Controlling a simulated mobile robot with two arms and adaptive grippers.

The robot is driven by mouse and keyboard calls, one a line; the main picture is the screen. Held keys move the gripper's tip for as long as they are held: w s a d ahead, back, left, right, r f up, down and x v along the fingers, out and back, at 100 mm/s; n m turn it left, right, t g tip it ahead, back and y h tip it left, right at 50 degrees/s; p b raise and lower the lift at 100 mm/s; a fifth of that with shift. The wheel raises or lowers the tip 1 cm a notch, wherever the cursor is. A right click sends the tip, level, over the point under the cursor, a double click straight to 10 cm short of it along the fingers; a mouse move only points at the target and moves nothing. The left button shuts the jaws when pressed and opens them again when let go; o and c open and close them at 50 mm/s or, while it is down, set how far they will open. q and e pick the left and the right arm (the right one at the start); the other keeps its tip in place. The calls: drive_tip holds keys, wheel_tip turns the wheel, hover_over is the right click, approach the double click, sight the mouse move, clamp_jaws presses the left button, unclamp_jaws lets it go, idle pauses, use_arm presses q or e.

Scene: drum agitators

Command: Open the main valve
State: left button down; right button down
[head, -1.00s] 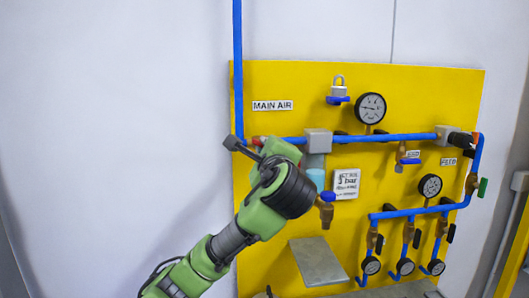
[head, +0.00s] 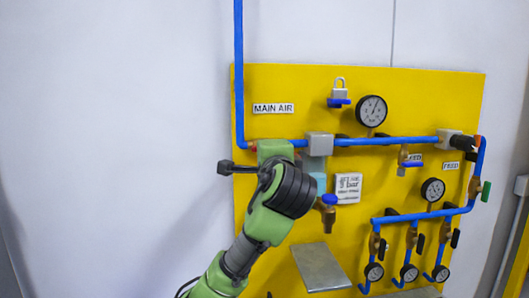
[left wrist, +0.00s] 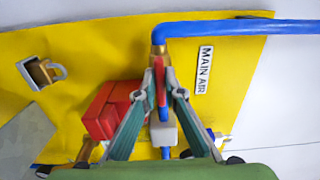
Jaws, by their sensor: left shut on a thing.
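The main valve sits on the blue pipe below the MAIN AIR label (head: 273,108). In the head view my left arm hides most of it, and only a bit of red (head: 253,147) shows. In the left wrist view its red handle (left wrist: 161,86) lies roughly along the pipe line, between the brass fitting (left wrist: 158,49) and a grey block (left wrist: 165,132). My left gripper (left wrist: 159,78) is shut on the red handle, one finger on each side. In the head view the fingertips are hidden behind the wrist. My right gripper is not in view.
In the left wrist view a red box (left wrist: 107,112) stands close beside the gripper. The wall left of the board is clear.

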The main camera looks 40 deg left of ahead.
use_arm(q)
drive_tip(key=shift+f, duration=0.1)
drive_tip(key=c, duration=2.1)
unclamp_jaws()
drive_tip(key=shift+c, duration=0.2)
drive_tip(key=shift+s+d, duration=0.1)
drive_tip(key=v, duration=1.1)
drive_tip(key=shift+s+d, duration=0.25)
drive_tip(key=shift+d, duration=0.1)
